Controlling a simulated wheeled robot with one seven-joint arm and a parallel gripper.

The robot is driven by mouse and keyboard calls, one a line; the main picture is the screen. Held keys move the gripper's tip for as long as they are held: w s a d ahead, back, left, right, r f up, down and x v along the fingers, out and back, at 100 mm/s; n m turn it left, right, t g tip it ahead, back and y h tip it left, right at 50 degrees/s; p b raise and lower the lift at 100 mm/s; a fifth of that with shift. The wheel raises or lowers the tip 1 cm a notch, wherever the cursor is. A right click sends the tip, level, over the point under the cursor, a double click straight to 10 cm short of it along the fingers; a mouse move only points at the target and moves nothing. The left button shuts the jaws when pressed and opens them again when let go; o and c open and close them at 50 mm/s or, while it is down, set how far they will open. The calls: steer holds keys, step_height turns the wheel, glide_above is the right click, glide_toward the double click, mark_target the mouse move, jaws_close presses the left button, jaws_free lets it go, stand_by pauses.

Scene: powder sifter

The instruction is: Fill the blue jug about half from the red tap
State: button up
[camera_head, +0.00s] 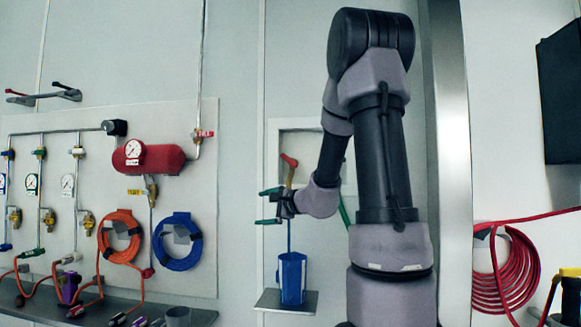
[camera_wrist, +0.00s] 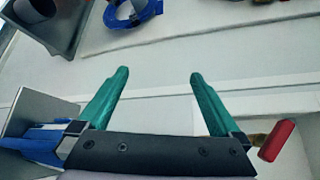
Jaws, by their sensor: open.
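The blue jug (camera_head: 292,280) stands upright on a small shelf (camera_head: 270,301) below the tap in the head view. Its edge also shows at the lower left of the wrist view (camera_wrist: 32,142). I cannot see the level inside it. The tap's red handle (camera_head: 289,160) is tilted to the upper left. The handle also shows at the right of the wrist view (camera_wrist: 277,140). A thin blue vertical line, like a running stream (camera_head: 289,236), reaches down to the jug. My gripper (camera_head: 265,206), with green fingers, is open and empty, above the jug and below the handle; it shows in the wrist view (camera_wrist: 158,72).
A panel (camera_head: 85,180) with gauges, valves, a red tank (camera_head: 150,157), an orange hose (camera_head: 119,255) and a blue hose (camera_head: 158,245) is at the left. A bench (camera_head: 200,317) with small items runs below it. A metal post (camera_head: 447,150) stands right of my arm.

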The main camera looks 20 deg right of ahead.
step_height(320, 180, down, 4)
steer(key=n+g+h, duration=0.2)
steer(key=g, duration=0.1)
steer(key=t+h, duration=0.3)
steer(key=h, duration=1.1)
glide_toward(290, 161)
steer(key=x, duration=0.4)
steer(key=shift+n, duration=0.3)
steer(key=x, duration=1)
steer(key=shift+w+a+r, duration=0.2)
steer(key=shift+a, duration=0.05)
steer(key=c, duration=1.1)
steer(key=shift+o, duration=0.2)
